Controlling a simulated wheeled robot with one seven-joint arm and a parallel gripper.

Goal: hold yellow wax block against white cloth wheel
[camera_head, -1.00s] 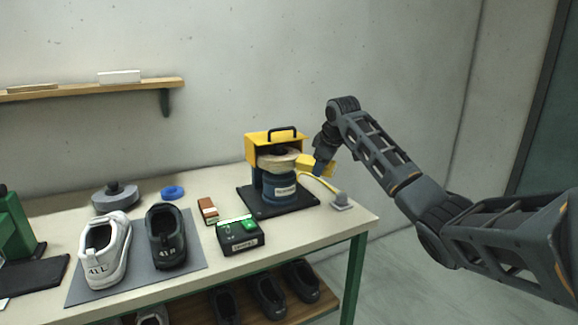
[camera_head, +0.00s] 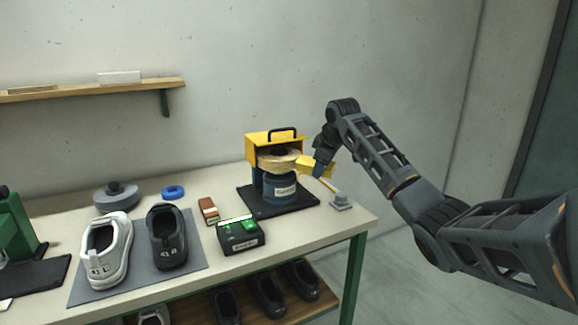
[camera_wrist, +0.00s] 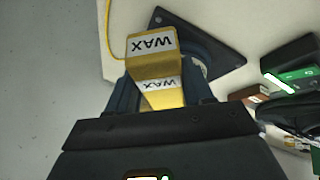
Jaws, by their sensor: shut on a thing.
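The yellow wax block (camera_head: 314,164), marked WAX, is shut in my gripper (camera_head: 319,168). In the wrist view the block (camera_wrist: 153,68) stands out between the fingers of my gripper (camera_wrist: 160,95). The cloth wheel (camera_head: 279,161) is a pale yellowish disc lying flat on the polishing machine at the table's right end. In the head view the block's left end is right at the wheel's right edge and looks in contact, though the exact contact is hard to see. In the wrist view the block and fingers hide most of the wheel.
The machine has a yellow hood (camera_head: 259,140) behind the wheel and a black base plate (camera_head: 252,206). A yellow cord (camera_head: 327,184) runs to a small grey box (camera_head: 341,201). A black box with a green switch (camera_head: 248,226) and two shoes (camera_head: 167,238) stand to the left.

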